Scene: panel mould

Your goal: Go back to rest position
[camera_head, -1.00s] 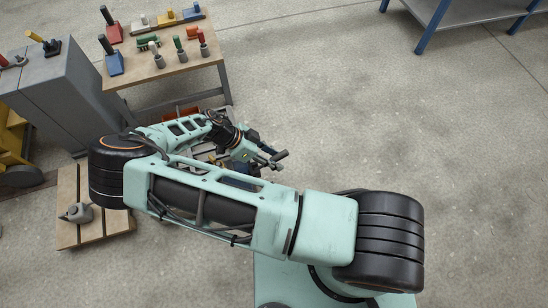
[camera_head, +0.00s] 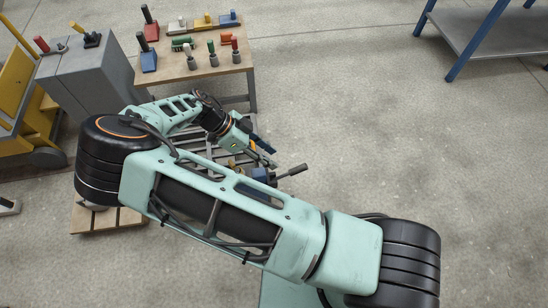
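My arm reaches across the lower middle of the view, with its forearm folded back behind the upper arm. My gripper (camera_head: 268,158) is at the end of the forearm, near the middle of the view. It looks small and dark, and its fingers are too unclear to tell open from shut. Just below it is a blue tool with a dark bar handle (camera_head: 292,171). I cannot tell whether the gripper touches it. Nothing is clearly seen held.
A wooden-topped table (camera_head: 205,70) with several coloured hand tools stands behind the arm. A grey cabinet (camera_head: 90,75) and yellow cart (camera_head: 20,85) are at left. A pallet (camera_head: 95,219) lies below the elbow. A blue-legged shelf (camera_head: 470,30) is upper right. Open floor lies right.

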